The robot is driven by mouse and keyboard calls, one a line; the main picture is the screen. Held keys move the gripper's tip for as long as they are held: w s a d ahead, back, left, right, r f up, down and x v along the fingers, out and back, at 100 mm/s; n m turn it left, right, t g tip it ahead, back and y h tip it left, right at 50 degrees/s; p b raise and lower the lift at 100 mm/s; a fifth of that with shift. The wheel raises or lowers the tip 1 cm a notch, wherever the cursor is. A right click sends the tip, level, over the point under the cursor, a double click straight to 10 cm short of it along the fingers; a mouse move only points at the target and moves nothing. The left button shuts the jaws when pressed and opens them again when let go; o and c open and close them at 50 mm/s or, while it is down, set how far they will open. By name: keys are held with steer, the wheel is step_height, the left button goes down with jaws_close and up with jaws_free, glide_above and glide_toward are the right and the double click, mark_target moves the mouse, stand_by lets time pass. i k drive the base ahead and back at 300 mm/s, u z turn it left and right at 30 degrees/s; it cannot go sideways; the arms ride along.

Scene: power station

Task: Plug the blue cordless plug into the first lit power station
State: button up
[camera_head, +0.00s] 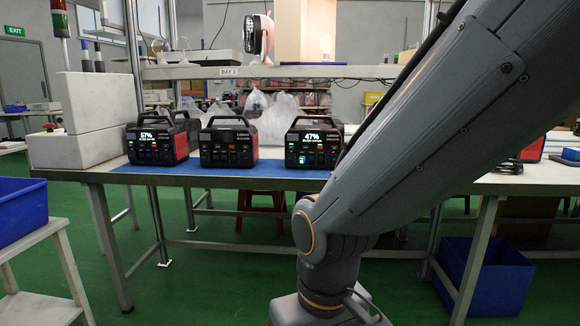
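Three black and red power stations stand in a row on a blue mat (222,168) on the bench. The left station (157,143) has a lit screen that reads 57%. The middle station (228,144) has a dark screen. The right station (313,143) has a lit screen that reads 47%; my arm stands close to its right edge in the picture. A small light-blue spot (301,159) shows low on its front; I cannot tell whether it is a plug or a light. No blue plug is clearly seen elsewhere. My gripper is out of view.
White blocks (92,118) stand left of the stations. A fan (259,38) sits on the shelf marked BAY 1. A blue bin (22,210) is at the left, another (486,277) under the bench. My arm hides the bench's middle right.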

mark_target(290, 158)
steer(key=k, duration=1.35)
steer(key=u, duration=0.15)
steer(key=i, duration=1.95)
steer(key=u, duration=3.25)
steer(key=i, duration=0.7)
steer(key=u, duration=1.05)
steer(key=i, duration=0.2)
steer(key=z, duration=0.1)
